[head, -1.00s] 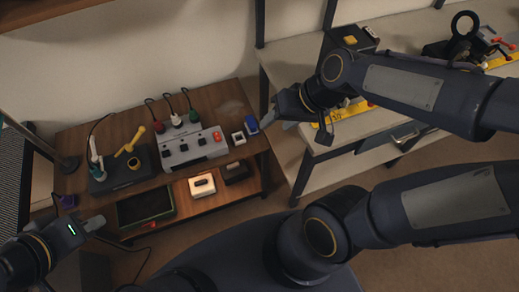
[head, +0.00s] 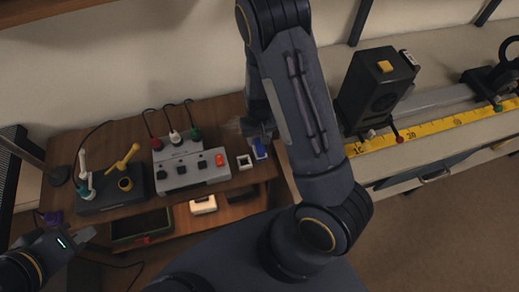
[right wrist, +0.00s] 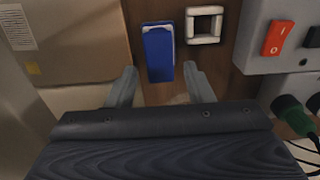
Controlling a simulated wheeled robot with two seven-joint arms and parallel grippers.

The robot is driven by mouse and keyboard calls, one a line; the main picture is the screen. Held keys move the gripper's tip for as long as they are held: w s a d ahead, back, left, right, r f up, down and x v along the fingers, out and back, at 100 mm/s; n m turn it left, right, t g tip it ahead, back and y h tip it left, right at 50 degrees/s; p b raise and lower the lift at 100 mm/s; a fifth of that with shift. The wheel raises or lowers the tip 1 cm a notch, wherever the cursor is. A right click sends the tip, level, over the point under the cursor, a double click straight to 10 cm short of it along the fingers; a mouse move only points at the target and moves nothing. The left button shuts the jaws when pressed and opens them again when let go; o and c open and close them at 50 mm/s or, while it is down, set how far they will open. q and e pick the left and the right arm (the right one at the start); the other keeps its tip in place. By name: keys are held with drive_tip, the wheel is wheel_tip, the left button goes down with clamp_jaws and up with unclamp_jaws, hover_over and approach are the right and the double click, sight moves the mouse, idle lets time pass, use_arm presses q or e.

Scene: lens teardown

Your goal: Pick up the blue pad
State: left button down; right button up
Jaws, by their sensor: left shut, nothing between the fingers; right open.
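The blue pad (head: 259,149) lies near the right end of the wooden bench, partly hidden by my right gripper in the head view. In the right wrist view the blue pad (right wrist: 158,56) has a pale edge along its top and sides. My right gripper (right wrist: 160,72) is open. Its fingertips show on either side of the pad's near end, with gaps; I cannot tell its height above the bench. In the head view the right gripper (head: 262,133) is mostly hidden by its arm. My left gripper (head: 84,236) is shut and empty at lower left.
A white square frame (head: 244,162) sits beside the pad; it also shows in the right wrist view (right wrist: 204,24). A grey switch box (head: 190,173) with a red switch and plugged cables stands left of it. A pale table (head: 430,150) with a yellow ruler is at right.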

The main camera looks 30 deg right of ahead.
sight(259, 145)
wheel_tip(259, 145, down, 5)
drive_tip(key=shift+s+r, duration=0.1)
drive_tip(key=shift+s, duration=0.05)
drive_tip(key=c, duration=0.9)
drive_tip(key=shift+o, duration=0.2)
drive_tip(key=shift+r, duration=0.1)
drive_tip(key=shift+r, duration=0.65)
drive_tip(key=s+a+r, duration=0.2)
drive_tip(key=a+r, duration=0.3)
drive_tip(key=a, duration=0.1)
drive_tip(key=s+a+r, duration=0.3)
drive_tip(key=a+r, duration=0.3)
drive_tip(key=a, duration=0.1)
drive_tip(key=shift+s+r+p, duration=0.25)
drive_tip(key=shift+r+p, duration=0.05)
drive_tip(key=shift+p, duration=0.1)
